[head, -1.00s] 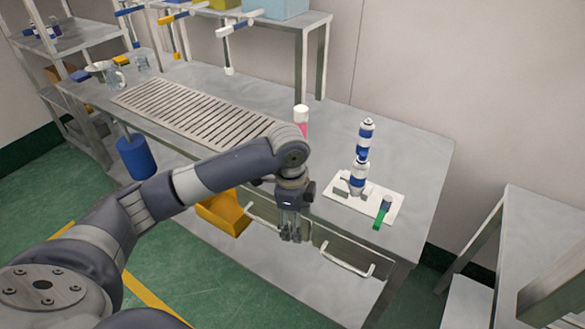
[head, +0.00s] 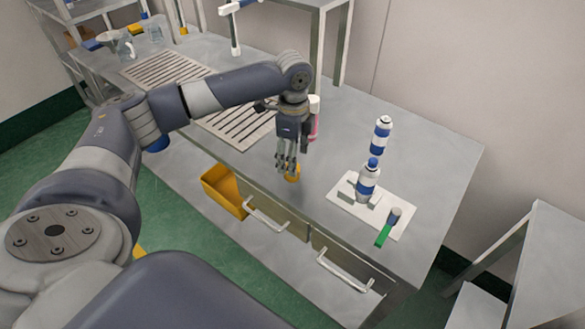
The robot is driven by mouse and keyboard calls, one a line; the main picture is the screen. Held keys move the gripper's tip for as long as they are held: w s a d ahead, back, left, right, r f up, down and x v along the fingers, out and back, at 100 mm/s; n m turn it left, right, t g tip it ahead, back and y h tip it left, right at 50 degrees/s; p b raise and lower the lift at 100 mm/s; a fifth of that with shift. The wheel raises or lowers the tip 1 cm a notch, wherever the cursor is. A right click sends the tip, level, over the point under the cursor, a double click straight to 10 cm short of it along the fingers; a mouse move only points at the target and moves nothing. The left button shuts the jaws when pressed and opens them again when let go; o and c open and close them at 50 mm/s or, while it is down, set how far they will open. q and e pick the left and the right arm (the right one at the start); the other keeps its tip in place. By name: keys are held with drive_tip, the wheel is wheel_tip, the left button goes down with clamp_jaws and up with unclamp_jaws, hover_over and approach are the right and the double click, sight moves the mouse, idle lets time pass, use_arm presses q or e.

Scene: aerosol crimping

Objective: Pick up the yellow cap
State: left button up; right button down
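The yellow cap (head: 292,174) is a small round piece near the front edge of the steel table, in the middle of the head view. My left gripper (head: 286,168) points down over it. Its fingers look apart, with the tips right at the cap and partly covering it. I cannot tell whether they touch it. My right gripper is not in view.
A pink bottle with a white top (head: 314,118) stands behind the gripper, partly hidden. To the right, a white board (head: 347,202) carries a blue-and-white can (head: 368,182) and a green-handled tool (head: 386,231). A slatted grate (head: 170,70) lies at left.

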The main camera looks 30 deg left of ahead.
use_arm(q)
wheel_tip(320, 180, down, 4)
drive_tip(key=shift+f+p, duration=0.2)
drive_tip(key=shift+p, duration=0.5)
drive_tip(key=shift+f, duration=0.35)
drive_tip(key=c, duration=0.5)
drive_tip(key=shift+c, duration=1.5)
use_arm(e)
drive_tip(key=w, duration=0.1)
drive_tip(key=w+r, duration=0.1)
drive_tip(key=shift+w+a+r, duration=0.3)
